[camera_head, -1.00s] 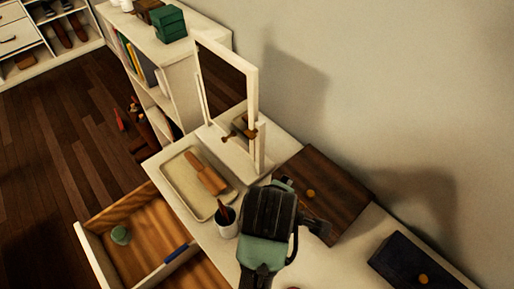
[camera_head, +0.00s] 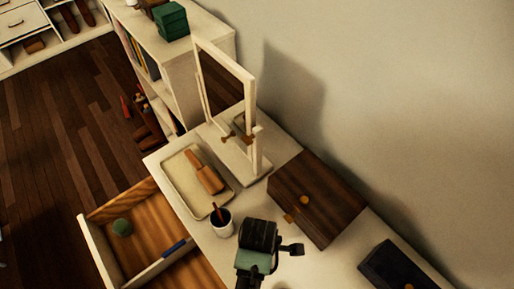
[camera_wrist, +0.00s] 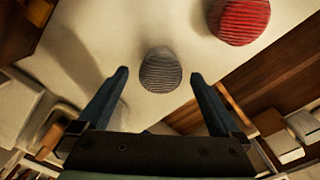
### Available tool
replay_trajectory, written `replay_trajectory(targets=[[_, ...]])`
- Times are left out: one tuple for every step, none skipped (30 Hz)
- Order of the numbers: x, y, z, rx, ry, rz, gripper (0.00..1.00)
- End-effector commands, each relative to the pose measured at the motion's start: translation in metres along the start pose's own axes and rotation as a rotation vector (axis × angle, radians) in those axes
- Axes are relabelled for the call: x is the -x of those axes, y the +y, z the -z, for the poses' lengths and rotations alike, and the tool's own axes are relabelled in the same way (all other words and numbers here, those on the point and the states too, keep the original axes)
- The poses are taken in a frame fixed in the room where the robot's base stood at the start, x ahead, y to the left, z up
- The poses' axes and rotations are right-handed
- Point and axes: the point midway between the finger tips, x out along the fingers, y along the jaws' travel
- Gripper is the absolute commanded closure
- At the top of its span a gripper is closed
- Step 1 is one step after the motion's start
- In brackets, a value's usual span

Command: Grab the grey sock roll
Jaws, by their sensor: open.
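The grey sock roll (camera_wrist: 161,70) is a ribbed, rounded bundle on a pale surface in the wrist view. My gripper (camera_wrist: 159,74) is open, with one dark blue finger on each side of the roll in the picture. The fingers appear apart from it; the exact depth gap is hard to judge. A red ribbed sock roll (camera_wrist: 240,20) lies to the upper right. In the head view I cannot make out the grey roll, and my arm's end covers part of the dresser top.
The dresser top holds a tray (camera_head: 170,179) with a brush (camera_head: 203,173), a cup (camera_head: 221,224), a mirror (camera_head: 252,112), a brown box (camera_head: 318,196) and a dark box (camera_head: 390,264). An open drawer (camera_head: 97,250) holds a green roll (camera_head: 122,228) and a blue item (camera_head: 174,248).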

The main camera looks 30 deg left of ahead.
Motion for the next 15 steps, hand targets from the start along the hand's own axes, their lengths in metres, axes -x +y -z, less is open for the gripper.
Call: replay_trajectory(targets=[[-0.005, -0.002, 0.001, 0.0, 0.0, 0.005, 0.0], [-0.009, -0.002, 0.001, 0.0, 0.0, 0.004, 0.0], [-0.015, -0.003, 0.002, 0.0, 0.0, 0.005, 0.0], [-0.019, -0.003, 0.002, 0.0, 0.0, 0.004, 0.0], [-0.023, -0.003, 0.002, 0.0, 0.0, 0.004, 0.0], [-0.029, -0.002, 0.002, 0.0, 0.0, 0.003, 0.0], [-0.032, -0.002, 0.002, 0.0, 0.0, 0.003, 0.0], [-0.034, -0.002, 0.002, 0.0, 0.0, 0.001, 0.0], [-0.037, -0.002, 0.002, 0.0, 0.0, 0.001, 0.0], [-0.039, -0.002, 0.002, 0.0, 0.0, 0.001, 0.0], [-0.04, -0.002, 0.002, 0.0, 0.0, 0.0, 0.0], [-0.041, -0.002, 0.002, 0.0, 0.0, -0.001, 0.0], [-0.041, -0.001, 0.002, 0.0, 0.0, -0.001, 0.0], [-0.041, -0.001, 0.002, 0.0, 0.0, -0.002, 0.0], [-0.041, -0.001, 0.002, 0.0, 0.0, -0.002, 0.0]])
